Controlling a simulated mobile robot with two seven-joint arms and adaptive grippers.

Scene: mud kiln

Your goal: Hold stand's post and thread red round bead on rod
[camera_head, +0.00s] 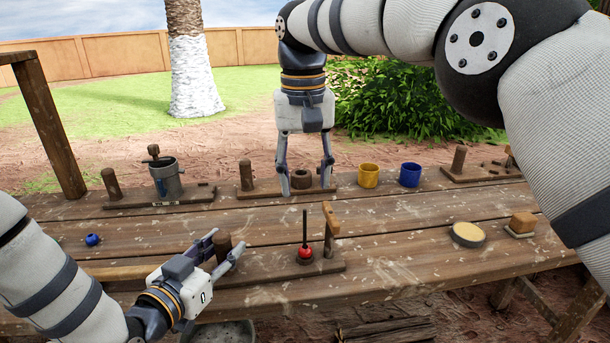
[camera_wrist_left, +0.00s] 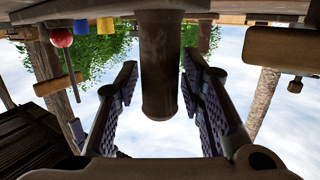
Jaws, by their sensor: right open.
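A wooden stand (camera_head: 327,265) on the front of the table has a thick post (camera_head: 222,246), an upright thin dark rod (camera_head: 305,228) and a small crossbar post. The red round bead (camera_head: 305,252) sits low on the rod; the rod rises above it. The bead also shows in the left wrist view (camera_wrist_left: 61,38). My left gripper (camera_head: 228,246) has its fingers on either side of the post (camera_wrist_left: 160,70), with narrow gaps visible beside it in the left wrist view. My right gripper (camera_head: 305,165) is open, empty and pointing down, behind and above the rod.
A blue bead (camera_head: 92,240) lies at left. Along the back are a grey pot (camera_head: 167,183), a yellow cup (camera_head: 369,176), a blue cup (camera_head: 410,175) and wooden stands. A round dish (camera_head: 468,234) and a block (camera_head: 523,222) are at right. The middle planks are clear.

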